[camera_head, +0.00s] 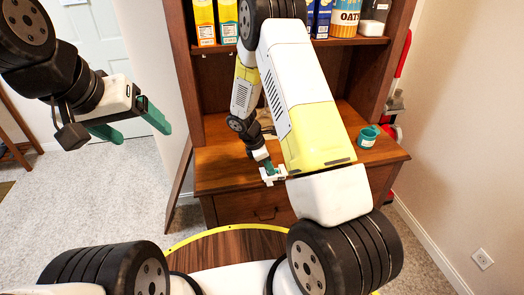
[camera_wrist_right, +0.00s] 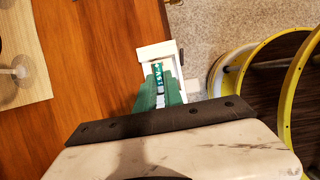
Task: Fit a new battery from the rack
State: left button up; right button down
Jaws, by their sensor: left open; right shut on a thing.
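My right gripper (camera_head: 269,168) reaches down to the front edge of the wooden counter; it also shows in the right wrist view (camera_wrist_right: 158,80). Its green fingers are shut on a small battery (camera_wrist_right: 157,70) with a teal label reading 1.5V. The battery lies at or inside a white holder (camera_wrist_right: 152,51), which surrounds the fingertips; the holder also shows in the head view (camera_head: 272,181). How deep the battery sits is hidden by the fingers. My left gripper (camera_head: 142,133) is open and empty, in the air left of the hutch. I cannot clearly identify the rack.
The wooden counter (camera_head: 225,178) has free room to the left. A teal cup (camera_head: 367,138) stands at its right. A pale wooden board (camera_wrist_right: 22,50) with a clear round piece lies behind my right gripper. Cereal boxes (camera_head: 204,22) and an oats canister (camera_head: 346,17) fill the shelf above.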

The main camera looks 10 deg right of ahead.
jog(key=shift+f, duration=0.15)
jog(key=c, duration=1.1)
grip_release()
jog(key=shift+o, duration=0.2)
jog(key=shift+v, duration=2.5)
